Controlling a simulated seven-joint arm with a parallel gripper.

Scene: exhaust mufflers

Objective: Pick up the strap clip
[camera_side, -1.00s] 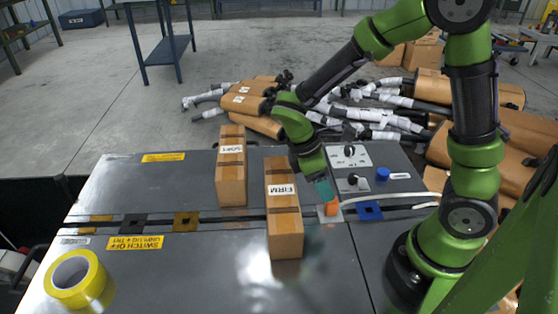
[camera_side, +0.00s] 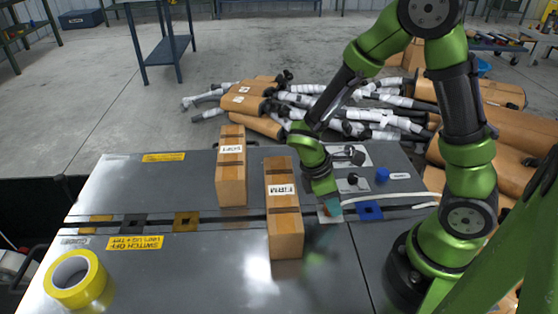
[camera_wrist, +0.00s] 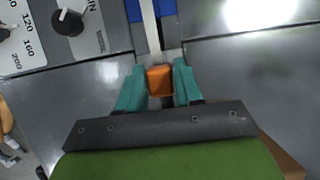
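The strap clip, which I take to be the small orange block (camera_wrist: 160,81), is between my gripper's fingers in the wrist view. In the side view my gripper (camera_side: 331,207) is low over the table and hides nearly all of the clip. The two teal fingers of my gripper (camera_wrist: 159,84) stand on either side of the block, very close to it. I cannot tell whether they press on it or leave a thin gap. The clip appears to be down at the table slot beside the blue square plate (camera_side: 370,210).
A tall FIRM box (camera_side: 284,215) stands just left of my gripper, with a SOFT box (camera_side: 231,170) behind it. A control panel with dials (camera_side: 352,183) is close behind. A white strap (camera_side: 405,208) runs to the right. Yellow tape (camera_side: 76,279) lies front left.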

